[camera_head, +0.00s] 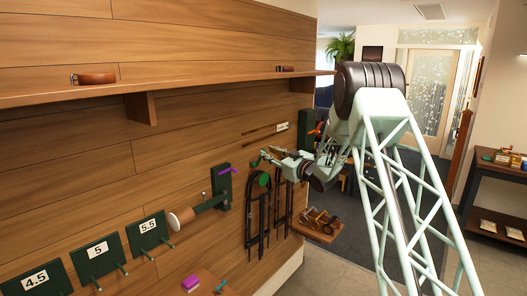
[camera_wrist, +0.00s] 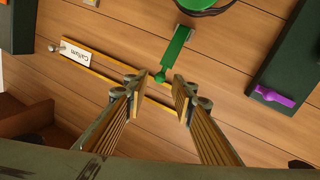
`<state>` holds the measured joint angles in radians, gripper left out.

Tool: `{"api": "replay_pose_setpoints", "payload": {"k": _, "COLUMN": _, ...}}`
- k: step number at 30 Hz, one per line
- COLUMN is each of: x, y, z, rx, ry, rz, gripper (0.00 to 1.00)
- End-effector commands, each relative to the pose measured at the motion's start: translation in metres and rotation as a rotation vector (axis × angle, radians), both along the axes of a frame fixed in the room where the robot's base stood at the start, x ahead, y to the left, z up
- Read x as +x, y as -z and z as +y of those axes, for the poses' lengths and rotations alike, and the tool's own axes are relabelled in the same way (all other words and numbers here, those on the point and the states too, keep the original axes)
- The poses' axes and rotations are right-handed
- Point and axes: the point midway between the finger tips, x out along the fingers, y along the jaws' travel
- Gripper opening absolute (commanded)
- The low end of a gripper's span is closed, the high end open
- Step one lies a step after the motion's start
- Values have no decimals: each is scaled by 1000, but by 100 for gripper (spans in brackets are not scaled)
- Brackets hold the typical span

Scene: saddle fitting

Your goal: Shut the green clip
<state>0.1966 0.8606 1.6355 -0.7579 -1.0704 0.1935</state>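The green clip (camera_wrist: 176,48) shows in the wrist view at upper middle, a flat bar on the wood wall with a narrower tip pointing down and left. The clip's tip is just above the gap between the fingertips.
A purple clip (camera_wrist: 274,96) sits on a dark green block at right. A frame with a "Custom" label (camera_wrist: 76,53) lies left and behind the fingers. Dark straps (camera_head: 283,212) hang below my gripper. Numbered green plates (camera_head: 98,255) line the wall at left.

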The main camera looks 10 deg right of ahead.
Motion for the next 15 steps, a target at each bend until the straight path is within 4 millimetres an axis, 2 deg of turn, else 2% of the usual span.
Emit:
{"api": "replay_pose_setpoints", "payload": {"k": 7, "x": 27, "y": 0, "z": 14, "rx": -1, "ry": -1, "rz": -1, "gripper": 24}}
{"api": "replay_pose_setpoints", "payload": {"k": 15, "x": 41, "y": 0, "z": 20, "rx": 0, "ry": 1, "rz": 0, "gripper": 24}}
